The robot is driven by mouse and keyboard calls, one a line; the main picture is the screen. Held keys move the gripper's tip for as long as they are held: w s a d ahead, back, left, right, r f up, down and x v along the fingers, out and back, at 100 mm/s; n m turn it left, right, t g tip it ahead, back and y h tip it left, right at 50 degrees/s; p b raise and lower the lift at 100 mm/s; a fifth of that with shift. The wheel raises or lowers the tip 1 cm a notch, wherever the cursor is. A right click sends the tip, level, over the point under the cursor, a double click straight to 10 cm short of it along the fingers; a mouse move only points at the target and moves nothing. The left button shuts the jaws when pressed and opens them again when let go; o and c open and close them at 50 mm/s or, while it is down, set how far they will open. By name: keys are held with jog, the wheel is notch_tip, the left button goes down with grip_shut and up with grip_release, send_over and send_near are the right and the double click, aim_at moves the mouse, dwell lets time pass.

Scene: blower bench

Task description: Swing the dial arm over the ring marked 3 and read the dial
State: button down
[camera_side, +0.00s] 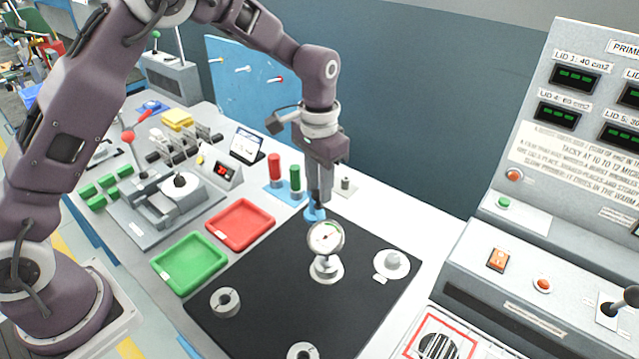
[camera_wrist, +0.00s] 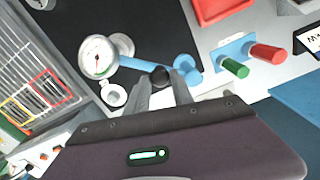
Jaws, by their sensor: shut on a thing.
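The dial (camera_side: 326,236) has a round white face with a red needle and a green mark. Its blue arm (camera_wrist: 138,64) runs to a blue post (camera_wrist: 187,66) at the mat's back edge; the post's blue foot (camera_side: 313,214) shows in the side view. My gripper (camera_wrist: 162,84) is shut on the arm's black knob (camera_wrist: 160,74); in the side view my gripper (camera_side: 317,203) hides the knob. A grey ring (camera_side: 326,271) shows just below the dial. Other rings lie at right (camera_side: 392,264), left (camera_side: 225,302) and front (camera_side: 303,351). Ring numbers are unreadable.
The rings lie on a black mat (camera_side: 265,270). Red (camera_side: 240,224) and green (camera_side: 190,262) trays stand left of it. Red and green cylinders (camera_side: 274,168) stand behind. A control panel (camera_side: 520,270) stands at right. The mat's middle left is clear.

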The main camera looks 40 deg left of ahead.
jog(key=c, duration=1.1)
grip_release()
notch_tip(320, 180, up, 7)
jog(key=shift+r, duration=0.1)
jog(key=s+a+r+n+t, duration=0.2)
jog(key=s+a+r+t, duration=0.15)
jog(key=s+r, duration=1.1)
jog(key=s+f+t, duration=0.1)
jog(key=s+f, duration=0.1)
jog(key=s, duration=0.5)
jog(key=s+a+f+t, duration=0.1)
jog(key=s+f, duration=0.1)
jog(key=s, duration=0.6)
jog(key=shift+s+a+n, duration=0.2)
jog(key=shift+a+n, duration=0.1)
jog(key=shift+n, duration=0.1)
